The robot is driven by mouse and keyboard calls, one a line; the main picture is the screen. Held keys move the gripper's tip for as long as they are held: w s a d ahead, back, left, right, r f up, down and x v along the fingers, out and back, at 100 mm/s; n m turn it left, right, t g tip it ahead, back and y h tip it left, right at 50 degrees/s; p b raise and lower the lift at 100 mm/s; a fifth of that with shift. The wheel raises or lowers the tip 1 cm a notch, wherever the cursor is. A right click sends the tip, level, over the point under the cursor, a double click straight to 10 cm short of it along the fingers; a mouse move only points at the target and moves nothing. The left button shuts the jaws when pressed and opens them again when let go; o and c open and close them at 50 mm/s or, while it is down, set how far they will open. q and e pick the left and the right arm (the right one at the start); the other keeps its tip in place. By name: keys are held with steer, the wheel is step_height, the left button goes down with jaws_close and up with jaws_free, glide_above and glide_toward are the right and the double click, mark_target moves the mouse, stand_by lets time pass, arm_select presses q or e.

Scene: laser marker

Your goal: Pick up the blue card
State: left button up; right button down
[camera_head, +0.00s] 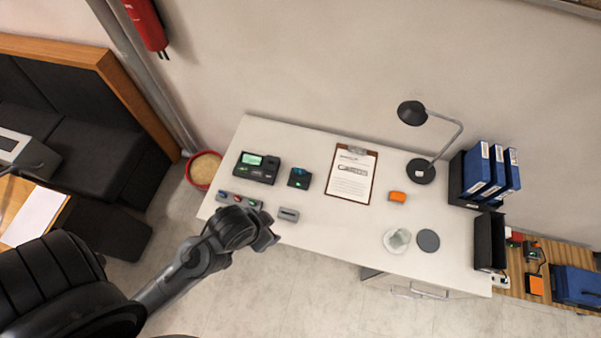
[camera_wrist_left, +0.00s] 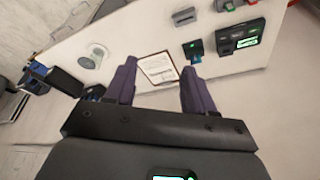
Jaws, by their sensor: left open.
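A small dark reader (camera_head: 299,180) stands on the white table, left of the clipboard. A small blue piece, which looks like the blue card (camera_wrist_left: 196,60), shows at the reader's edge in the left wrist view, where the reader (camera_wrist_left: 192,47) has a green light. I cannot tell how far the card sits in it. My left gripper (camera_head: 270,238) is over the table's front left edge, below and left of the reader in the head view and apart from it. In the left wrist view its fingers (camera_wrist_left: 158,82) are spread with nothing between them. My right gripper is not in view.
The white table (camera_head: 330,240) also holds a dark device with a green screen (camera_head: 258,167), a button strip (camera_head: 240,201), a grey block (camera_head: 289,214), a clipboard (camera_head: 351,174), an orange item (camera_head: 397,196), a lamp (camera_head: 421,171) and blue binders (camera_head: 477,169). The front middle is clear.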

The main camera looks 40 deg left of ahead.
arm_select(q)
steer(key=shift+c, duration=0.2)
steer(key=c, duration=0.4)
